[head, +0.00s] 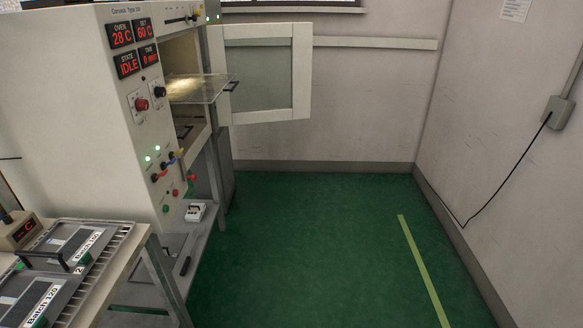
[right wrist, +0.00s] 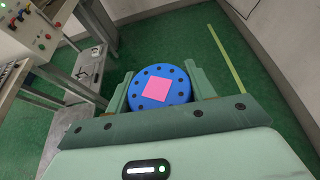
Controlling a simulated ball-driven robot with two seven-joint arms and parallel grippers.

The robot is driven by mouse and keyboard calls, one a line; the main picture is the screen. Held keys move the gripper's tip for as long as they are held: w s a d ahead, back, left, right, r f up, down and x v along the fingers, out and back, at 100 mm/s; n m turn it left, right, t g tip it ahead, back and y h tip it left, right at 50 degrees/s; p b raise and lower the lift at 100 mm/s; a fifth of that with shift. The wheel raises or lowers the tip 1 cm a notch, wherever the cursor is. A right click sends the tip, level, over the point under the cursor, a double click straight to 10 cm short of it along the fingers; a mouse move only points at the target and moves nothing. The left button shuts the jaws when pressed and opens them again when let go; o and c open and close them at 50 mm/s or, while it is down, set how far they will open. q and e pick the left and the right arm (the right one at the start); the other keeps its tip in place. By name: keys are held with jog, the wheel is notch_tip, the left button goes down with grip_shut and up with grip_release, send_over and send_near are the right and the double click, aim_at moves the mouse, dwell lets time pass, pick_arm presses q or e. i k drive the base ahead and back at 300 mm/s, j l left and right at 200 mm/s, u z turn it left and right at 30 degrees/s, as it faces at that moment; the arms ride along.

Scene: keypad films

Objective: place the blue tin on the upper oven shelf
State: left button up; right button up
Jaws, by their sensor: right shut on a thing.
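The blue tin (right wrist: 175,88) is round, with dark dots around its top and a pink square in the middle. My right gripper (right wrist: 157,72) is shut on it, one green finger on each side. Neither the tin nor this gripper shows in the head view. The oven (head: 130,60) stands at the left in the head view, its door (head: 303,70) swung open to the right. A lit shelf (head: 203,90) sticks out of the oven opening and looks bare. A lower part of the chamber (head: 190,130) shows beneath it. My left gripper is out of view.
A bench (head: 118,272) with trays marked Batch (head: 72,240) stands at the lower left. The green floor (head: 310,240) is clear to the right, with a yellow-green stripe (head: 421,262).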

aim_at(204, 86)
jog(key=i+u, duration=0.15)
jog(key=i, duration=0.4)
jog(key=i+u, duration=0.2)
jog(key=i, duration=0.35)
jog(key=i+l+u, duration=0.15)
jog(key=i, duration=0.4)
jog(key=i+l+u, duration=0.2)
jog(key=i, duration=0.35)
jog(key=l, duration=0.1)
